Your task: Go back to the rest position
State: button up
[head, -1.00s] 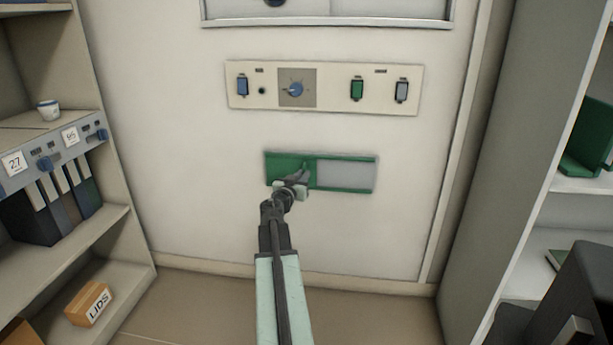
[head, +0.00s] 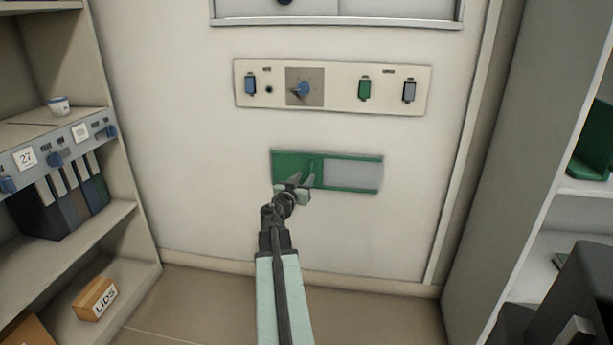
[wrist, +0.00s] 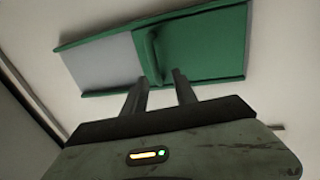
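My gripper (head: 303,181) is open, with its two fingers apart and nothing seen between them. In the head view it is in front of the lower left part of a green sliding panel (head: 291,163) with a raised green handle (head: 316,167). A grey area (head: 352,174) fills the right of the green frame. In the wrist view the fingers (wrist: 160,78) point at the panel (wrist: 205,45), and the end of the handle (wrist: 155,45) shows between the tips. The gap in depth to the handle is hard to judge.
Above the panel is a control strip (head: 336,87) with a blue knob (head: 302,89) and switches. A left shelf (head: 95,245) holds files, a cup (head: 60,106) and a LIDS box (head: 96,299). A grey cabinet (head: 500,150) stands on the right. Bare floor shows between them.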

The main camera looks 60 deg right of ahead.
jog(key=a, duration=0.4)
jog(key=shift+s+a, duration=0.15)
jog(key=shift+a, duration=0.1)
